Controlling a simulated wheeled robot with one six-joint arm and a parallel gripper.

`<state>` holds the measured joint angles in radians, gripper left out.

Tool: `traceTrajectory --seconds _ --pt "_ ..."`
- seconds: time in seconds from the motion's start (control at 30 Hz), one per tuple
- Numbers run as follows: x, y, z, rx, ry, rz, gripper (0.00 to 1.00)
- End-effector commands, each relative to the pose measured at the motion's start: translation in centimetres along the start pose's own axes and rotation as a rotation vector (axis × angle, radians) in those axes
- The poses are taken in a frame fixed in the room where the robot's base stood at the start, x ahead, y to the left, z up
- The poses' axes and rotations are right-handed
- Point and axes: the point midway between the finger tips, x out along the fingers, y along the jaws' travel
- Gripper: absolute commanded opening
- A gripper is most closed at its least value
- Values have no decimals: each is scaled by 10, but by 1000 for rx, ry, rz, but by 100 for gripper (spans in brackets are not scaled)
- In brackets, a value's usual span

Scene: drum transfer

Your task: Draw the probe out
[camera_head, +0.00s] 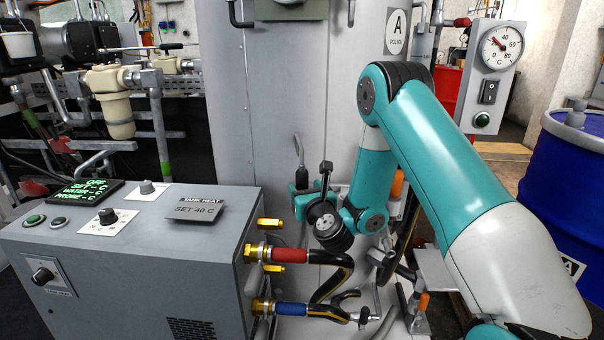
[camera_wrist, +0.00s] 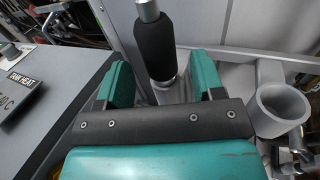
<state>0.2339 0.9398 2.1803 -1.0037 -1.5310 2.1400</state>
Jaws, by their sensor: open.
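What looks like the probe, a black sleeve (camera_wrist: 155,48) with a bare metal top, stands between the jaws in the wrist view. Its lower end meets a light metal fitting below; how deep it sits is hidden. My gripper (camera_wrist: 163,76) has its two teal jaws apart, one on each side of the sleeve, with gaps showing. In the head view my gripper (camera_head: 303,190) is in front of the pale tank, beyond the heater box, partly hidden by my wrist. A grey cabled piece (camera_head: 300,152) shows by the jaws there; I cannot tell if it is the probe's top.
The grey heater box (camera_head: 140,258) marked TANK HEAT stands to the left, with red and blue banded hoses (camera_head: 290,308) at its side. An open grey cup (camera_wrist: 282,103) is right of the jaws. A dial panel (camera_head: 497,60) and blue drum (camera_head: 568,170) are at right.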

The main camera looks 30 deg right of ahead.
Motion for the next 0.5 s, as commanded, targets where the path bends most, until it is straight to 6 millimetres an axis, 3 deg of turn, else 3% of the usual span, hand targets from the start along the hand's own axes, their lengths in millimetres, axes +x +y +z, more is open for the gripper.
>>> traceTrajectory --seconds 0.5 --pt "27 0 2 -1 1 0 62"
